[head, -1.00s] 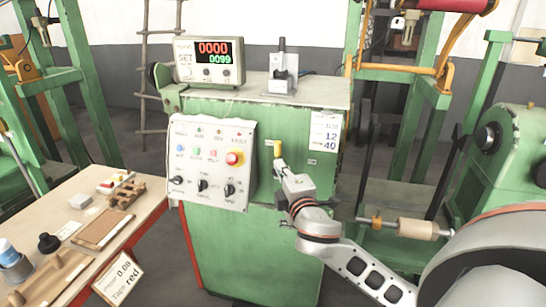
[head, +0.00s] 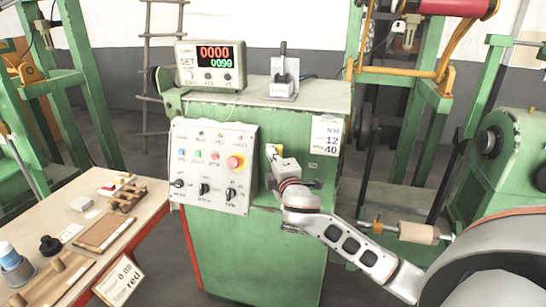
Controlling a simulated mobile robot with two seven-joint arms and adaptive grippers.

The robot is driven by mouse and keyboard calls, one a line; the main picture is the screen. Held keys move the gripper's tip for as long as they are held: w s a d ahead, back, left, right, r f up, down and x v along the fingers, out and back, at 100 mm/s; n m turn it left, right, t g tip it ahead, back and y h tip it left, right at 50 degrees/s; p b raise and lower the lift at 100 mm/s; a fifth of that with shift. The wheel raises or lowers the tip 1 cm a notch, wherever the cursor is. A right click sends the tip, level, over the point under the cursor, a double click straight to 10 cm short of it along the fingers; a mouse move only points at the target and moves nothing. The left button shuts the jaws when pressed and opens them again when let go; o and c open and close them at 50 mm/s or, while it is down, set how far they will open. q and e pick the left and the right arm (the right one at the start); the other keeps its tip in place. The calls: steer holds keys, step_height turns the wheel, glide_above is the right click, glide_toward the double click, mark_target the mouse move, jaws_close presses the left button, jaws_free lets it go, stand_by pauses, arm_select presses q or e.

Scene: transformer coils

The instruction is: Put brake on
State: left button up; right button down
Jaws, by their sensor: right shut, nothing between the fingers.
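The green cabinet (head: 258,250) stands in the middle, with a white control panel (head: 212,165) on its front left. The panel carries coloured buttons, black knobs and a red emergency button (head: 235,162); its labels are too small to read. A black upright lever (head: 283,49) stands on the cabinet top. My left gripper is not in view.
A counter box (head: 210,64) with lit digits stands on the cabinet top. A wooden table (head: 70,265) with small parts and a sign is at the lower left. Right of the cabinet are a spindle with a wooden core (head: 418,233) and green frames.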

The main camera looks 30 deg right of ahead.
arm_select(q)
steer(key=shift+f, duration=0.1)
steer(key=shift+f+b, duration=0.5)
steer(key=shift+b, duration=0.1)
arm_select(e)
steer(key=shift+s+d+m, duration=0.2)
steer(key=shift+m, duration=0.2)
arm_select(q)
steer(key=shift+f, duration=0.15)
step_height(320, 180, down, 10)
steer(key=b, duration=1.4)
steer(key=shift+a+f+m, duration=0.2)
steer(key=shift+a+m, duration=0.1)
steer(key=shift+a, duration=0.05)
arm_select(e)
steer(key=s+d+f+m+t+h, duration=0.2)
steer(key=s+d+m+h, duration=0.3)
steer(key=m, duration=0.6)
steer(key=shift+s+f+m+t+h, duration=0.4)
steer(key=shift+s+f+h, duration=0.1)
steer(key=shift+f, duration=0.25)
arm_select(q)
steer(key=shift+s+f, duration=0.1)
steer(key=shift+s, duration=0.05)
arm_select(e)
steer(key=shift+f, duration=0.1)
